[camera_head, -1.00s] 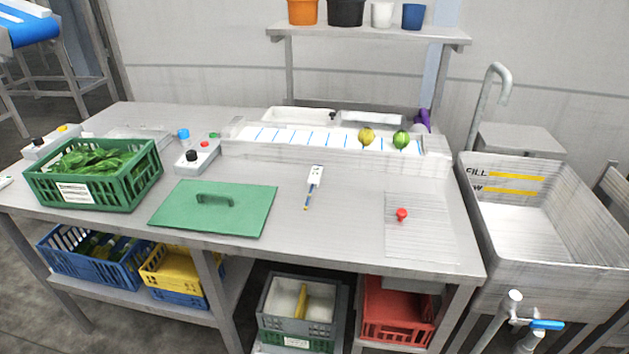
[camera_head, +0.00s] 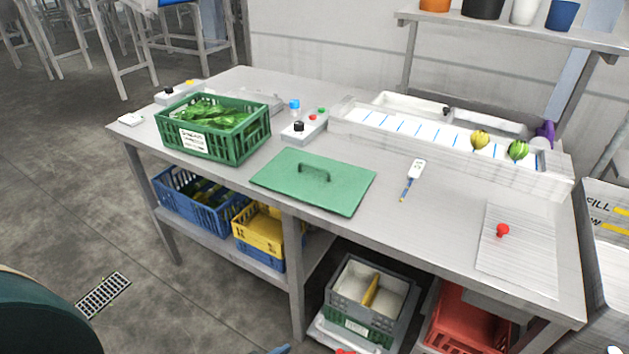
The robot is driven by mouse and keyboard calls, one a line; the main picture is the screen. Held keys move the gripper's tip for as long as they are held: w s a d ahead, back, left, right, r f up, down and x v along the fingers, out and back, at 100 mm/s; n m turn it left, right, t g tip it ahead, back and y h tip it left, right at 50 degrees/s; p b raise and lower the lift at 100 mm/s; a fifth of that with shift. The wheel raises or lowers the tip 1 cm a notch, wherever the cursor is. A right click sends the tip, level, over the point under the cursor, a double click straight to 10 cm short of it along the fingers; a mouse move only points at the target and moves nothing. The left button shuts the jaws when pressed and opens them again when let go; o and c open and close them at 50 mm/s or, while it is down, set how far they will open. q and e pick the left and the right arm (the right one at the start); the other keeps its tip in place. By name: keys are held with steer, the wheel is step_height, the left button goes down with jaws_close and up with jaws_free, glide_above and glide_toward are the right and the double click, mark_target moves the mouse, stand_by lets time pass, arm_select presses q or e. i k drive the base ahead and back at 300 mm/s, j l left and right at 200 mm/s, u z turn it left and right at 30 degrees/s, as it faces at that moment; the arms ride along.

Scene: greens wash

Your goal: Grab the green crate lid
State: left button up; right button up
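The green crate lid (camera_head: 284,179) lies flat on the steel table, near its front edge, with its raised handle (camera_head: 314,173) on top. A green crate (camera_head: 232,146) full of leafy greens stands uncovered on the table to the left of the lid, a short gap away. Neither of my grippers shows in the head view.
A control box (camera_head: 304,127) with buttons stands behind the lid. A thermometer (camera_head: 413,178) lies to its right. A white trough (camera_head: 440,136) holding two round vegetables runs along the back. A lined sheet (camera_head: 517,260) with a red knob lies at right. Crates fill the shelf below.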

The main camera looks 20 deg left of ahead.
mark_target(337, 187)
steer(key=j+z, duration=0.2)
steer(key=z, duration=0.25)
steer(key=j+z, duration=0.25)
steer(key=z, duration=0.25)
steer(key=k+j+z, duration=0.2)
steer(key=j, duration=0.3)
steer(key=j+z, duration=0.2)
steer(key=j, duration=0.35)
